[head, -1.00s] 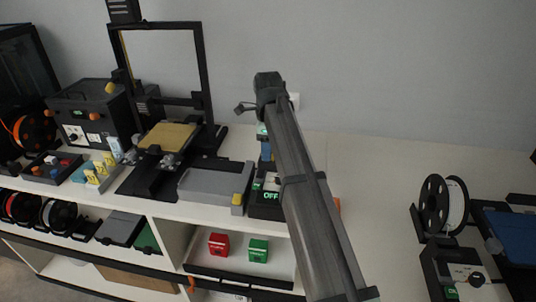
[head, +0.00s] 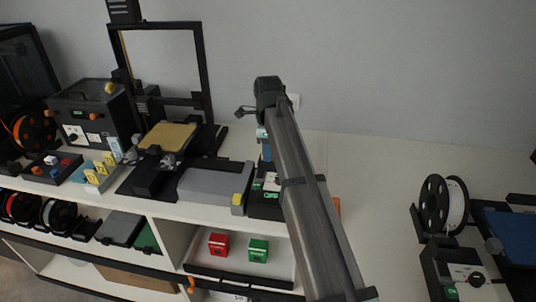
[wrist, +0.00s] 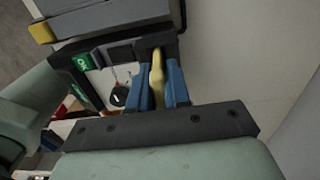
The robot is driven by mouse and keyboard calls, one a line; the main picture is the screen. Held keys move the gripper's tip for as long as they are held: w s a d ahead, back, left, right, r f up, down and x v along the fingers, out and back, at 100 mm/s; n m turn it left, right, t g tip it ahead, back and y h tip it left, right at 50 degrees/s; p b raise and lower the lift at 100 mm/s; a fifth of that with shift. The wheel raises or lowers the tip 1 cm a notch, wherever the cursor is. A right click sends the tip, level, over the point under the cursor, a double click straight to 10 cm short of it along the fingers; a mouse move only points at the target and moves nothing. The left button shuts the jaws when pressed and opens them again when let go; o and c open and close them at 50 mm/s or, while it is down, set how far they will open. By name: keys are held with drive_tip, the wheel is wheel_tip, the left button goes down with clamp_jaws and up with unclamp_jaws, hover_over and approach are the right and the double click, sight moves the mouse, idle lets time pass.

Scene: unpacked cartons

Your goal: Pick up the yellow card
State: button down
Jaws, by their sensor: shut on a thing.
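The yellow card (wrist: 157,76) stands on edge between the two blue fingers of my gripper (wrist: 159,88) in the wrist view. The fingers are closed on its sides. The card's far end is at a dark slot of a black device (wrist: 115,52); I cannot tell whether it is still inside. In the head view my arm hides the card and most of the gripper; only a small blue part of the gripper shows left of the arm, above the black device (head: 262,208) with green lettering.
A printer with a yellow bed (head: 168,136) stands further left. Red (head: 218,244) and green (head: 258,250) boxes sit on the shelf below.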

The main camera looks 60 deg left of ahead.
drive_tip(key=shift+r, duration=0.1)
drive_tip(key=shift+r, duration=0.65)
wheel_tip(320, 180, up, 2)
drive_tip(key=shift+s+d+r, duration=0.15)
drive_tip(key=s+d, duration=1.2)
drive_tip(key=shift+s+d, duration=0.2)
drive_tip(key=shift+s, duration=0.05)
drive_tip(key=shift+w, duration=0.1)
drive_tip(key=shift+m, duration=0.4)
drive_tip(key=w, duration=0.4)
drive_tip(key=shift+w+d, duration=0.2)
drive_tip(key=shift+w, duration=0.05)
drive_tip(key=w+a+r, duration=0.4)
drive_tip(key=w+a, duration=0.4)
drive_tip(key=w, duration=0.4)
drive_tip(key=shift+w+a+n, duration=0.25)
drive_tip(key=shift+a+n, duration=0.1)
drive_tip(key=shift+n, duration=0.05)
